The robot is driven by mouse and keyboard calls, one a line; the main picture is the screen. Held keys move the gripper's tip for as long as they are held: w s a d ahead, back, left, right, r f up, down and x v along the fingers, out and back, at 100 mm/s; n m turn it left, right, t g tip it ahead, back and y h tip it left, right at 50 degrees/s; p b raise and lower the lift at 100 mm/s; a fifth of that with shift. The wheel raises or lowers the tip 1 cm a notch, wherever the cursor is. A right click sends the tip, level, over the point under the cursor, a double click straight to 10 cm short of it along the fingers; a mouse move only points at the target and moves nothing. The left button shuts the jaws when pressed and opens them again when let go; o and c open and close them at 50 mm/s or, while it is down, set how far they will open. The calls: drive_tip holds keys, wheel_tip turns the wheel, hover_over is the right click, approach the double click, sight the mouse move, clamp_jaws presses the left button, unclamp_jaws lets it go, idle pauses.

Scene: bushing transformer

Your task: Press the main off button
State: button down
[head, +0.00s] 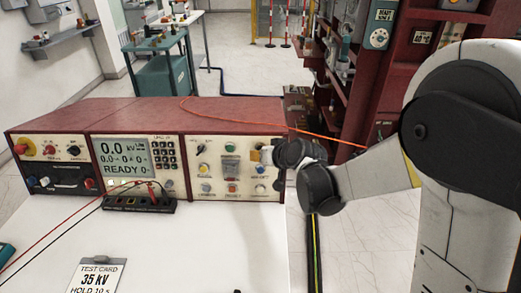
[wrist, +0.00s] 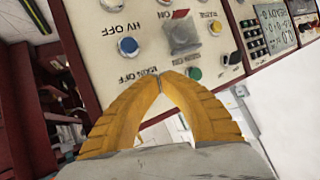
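The tips are by the MAIN OFF label, between the blue button and a green button (wrist: 195,73). In the head view my gripper (head: 264,155) is at the panel's upper right. I cannot tell whether the tips touch the panel.
The display (head: 122,157) reads READY. A white table (head: 190,245) carries the console, a test card (head: 97,276) and cables. A red rack (head: 390,75) stands behind.

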drive_tip(key=shift+w, duration=0.1)
idle(0.3)
drive_tip(key=shift+w+f, duration=0.1)
drive_tip(key=shift+w, duration=0.25)
drive_tip(key=shift+w+f+b, duration=0.1)
drive_tip(key=shift+w+b, duration=0.2)
drive_tip(key=shift+w, duration=0.15)
idle(0.6)
drive_tip(key=shift+s, duration=0.1)
drive_tip(key=shift+s+r, duration=0.2)
drive_tip(key=shift+s, duration=0.6)
drive_tip(key=s, duration=0.2)
drive_tip(key=s+r+p, duration=0.1)
drive_tip(key=s, duration=0.1)
drive_tip(key=shift+s+a, duration=0.1)
drive_tip(key=shift+s, duration=0.3)
idle(1.4)
